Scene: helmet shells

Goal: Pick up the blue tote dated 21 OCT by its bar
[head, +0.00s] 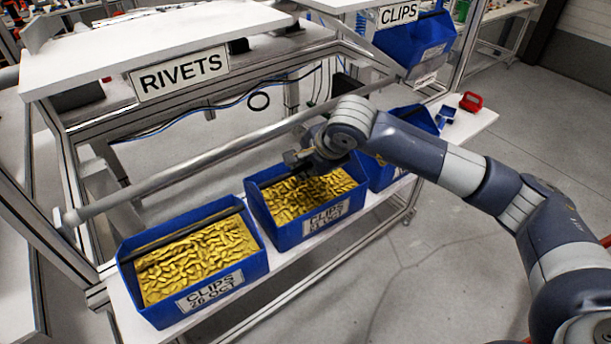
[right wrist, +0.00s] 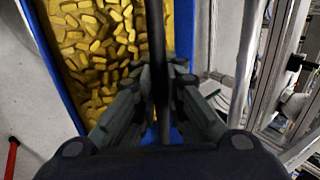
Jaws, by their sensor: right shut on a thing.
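The blue tote labelled CLIPS 21 OCT (head: 290,242) stands on the white lower shelf, full of yellow clips. Its dark bar runs along its back edge and shows in the right wrist view (right wrist: 156,50). My right gripper (head: 303,165) is at the back of this tote. In the right wrist view my right gripper (right wrist: 162,78) has its fingers closed around the bar, with clips and a blue wall below. The tote appears to rest on the shelf; its underside is hidden. My left gripper is not in view.
A blue tote labelled CLIPS 26 OCT (head: 205,294) stands to the left. Another blue tote (head: 386,177) is to the right, partly behind my arm. A grey rail (head: 200,164) runs behind them. A red object (head: 471,102) lies at the shelf's far end.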

